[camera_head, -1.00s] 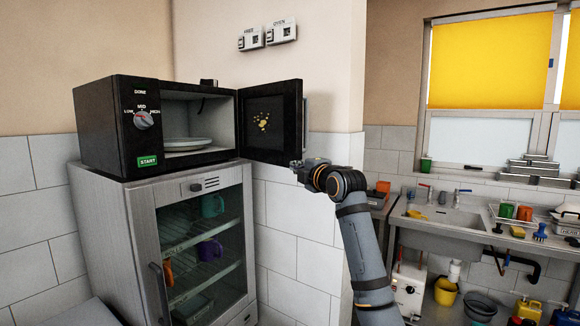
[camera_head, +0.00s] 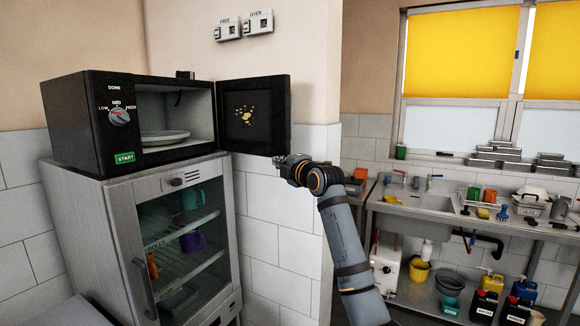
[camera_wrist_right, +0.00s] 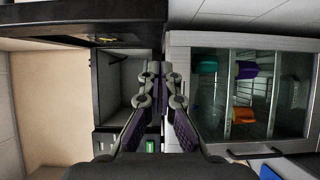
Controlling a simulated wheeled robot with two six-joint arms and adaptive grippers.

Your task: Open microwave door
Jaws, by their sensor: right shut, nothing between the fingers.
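The black microwave (camera_head: 75,125) stands on top of a metal glass-fronted cabinet. Its door (camera_head: 254,115) is swung wide open to the right, showing yellow stains on its inner face. A pale plate (camera_head: 165,137) lies inside the lit cavity. My right gripper (camera_head: 279,159) is at the lower outer corner of the door; whether it touches the door I cannot tell. In the right wrist view the gripper (camera_wrist_right: 158,70) has its fingers together and empty, with the microwave cavity (camera_wrist_right: 118,85) behind it. My left gripper is not in view.
The cabinet (camera_head: 95,215) below holds several mugs behind glass, with a vertical handle (camera_head: 145,285) at its front. A wall corner stands behind the door. A sink counter (camera_head: 425,208) with dishes is at the right, bottles and a bucket below it.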

